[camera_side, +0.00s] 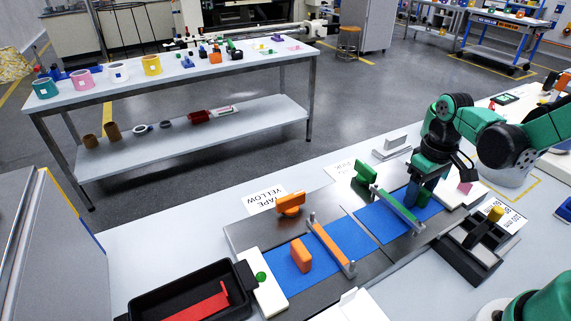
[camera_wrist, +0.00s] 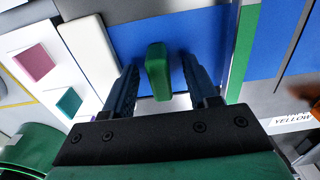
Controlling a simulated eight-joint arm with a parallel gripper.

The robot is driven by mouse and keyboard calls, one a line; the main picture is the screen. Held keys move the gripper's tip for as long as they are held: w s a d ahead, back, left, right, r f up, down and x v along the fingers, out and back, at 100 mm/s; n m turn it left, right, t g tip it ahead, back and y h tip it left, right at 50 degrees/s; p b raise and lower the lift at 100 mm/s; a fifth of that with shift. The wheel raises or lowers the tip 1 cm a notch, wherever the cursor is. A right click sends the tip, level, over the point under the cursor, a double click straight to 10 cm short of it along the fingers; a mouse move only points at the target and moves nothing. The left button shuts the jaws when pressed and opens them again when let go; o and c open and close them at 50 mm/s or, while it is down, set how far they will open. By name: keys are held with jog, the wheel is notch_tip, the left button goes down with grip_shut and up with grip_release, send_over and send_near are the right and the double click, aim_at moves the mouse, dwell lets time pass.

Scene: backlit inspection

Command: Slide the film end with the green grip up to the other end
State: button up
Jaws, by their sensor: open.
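A blue film end (camera_side: 370,222) lies flat on the dark plate under a green bar (camera_side: 397,208). It also shows in the wrist view (camera_wrist: 205,32). The upright green grip (camera_wrist: 156,70) stands on this film. My gripper (camera_wrist: 160,76) is open, with one finger on each side of the green grip and a visible space on both sides. In the side view my gripper (camera_side: 416,193) is low over the film and partly hides the green grip (camera_side: 425,200). The other blue film end (camera_side: 283,277) lies to the left, with an orange grip (camera_side: 301,255) and an orange bar (camera_side: 331,248).
A loose-looking orange block (camera_side: 290,204) and green block (camera_side: 365,173) stand behind the films. A white block (camera_wrist: 88,55) is close to my gripper's left finger. A black tray (camera_side: 178,297) with a red piece is at front left. A black holder (camera_side: 470,250) stands in front.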

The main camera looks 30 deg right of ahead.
aim_at(390, 217)
grip_shut()
jog(key=shift+a, duration=0.65)
grip_release()
jog(key=shift+r, duration=0.15)
jog(key=shift+r, duration=2.7)
jog(key=a+r+t, duration=0.4)
jog(key=a+t, duration=0.3)
jog(key=shift+s+r, duration=0.15)
jog(key=shift+r, duration=0.15)
